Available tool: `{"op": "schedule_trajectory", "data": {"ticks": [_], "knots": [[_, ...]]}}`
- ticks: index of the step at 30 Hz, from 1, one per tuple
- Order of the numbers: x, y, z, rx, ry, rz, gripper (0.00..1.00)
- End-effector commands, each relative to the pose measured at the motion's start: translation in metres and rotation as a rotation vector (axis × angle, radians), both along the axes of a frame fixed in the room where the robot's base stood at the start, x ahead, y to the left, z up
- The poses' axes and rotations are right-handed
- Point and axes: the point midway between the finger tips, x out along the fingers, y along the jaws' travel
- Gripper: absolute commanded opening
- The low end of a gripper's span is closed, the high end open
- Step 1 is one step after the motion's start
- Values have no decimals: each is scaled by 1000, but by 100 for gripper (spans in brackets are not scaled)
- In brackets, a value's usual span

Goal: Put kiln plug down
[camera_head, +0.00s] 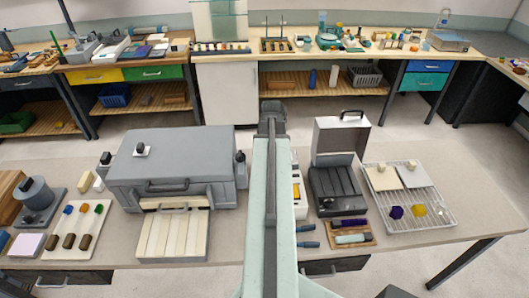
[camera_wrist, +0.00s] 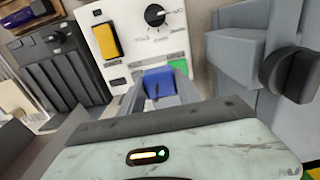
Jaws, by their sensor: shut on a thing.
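In the wrist view my gripper (camera_wrist: 158,90) is shut on a small blue block (camera_wrist: 158,78) with a dark mark on it, which I take to be the kiln plug. It is held in front of a white control box (camera_wrist: 128,40) with a yellow switch, a black dial and green patches. I cannot tell whether the plug touches the box or the bench. The grey kiln (camera_head: 170,170) stands left of my arm in the head view; its grey side with a black knob (camera_wrist: 300,75) fills the right of the wrist view. My arm hides the gripper and plug in the head view.
A dark slotted box (camera_head: 337,190) with its lid up stands right of my arm. Farther right is a wire rack (camera_head: 440,212) with coloured pieces. A cream slatted tray (camera_head: 172,236) sits before the kiln. The bench's front strip is partly clear.

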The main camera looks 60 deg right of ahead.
Motion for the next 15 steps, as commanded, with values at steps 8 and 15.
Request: {"op": "schedule_trajectory", "data": {"ticks": [8, 15], "knots": [[63, -67, -10, 0, 0, 1, 0], [80, -85, -11, 0, 0, -1, 0]]}}
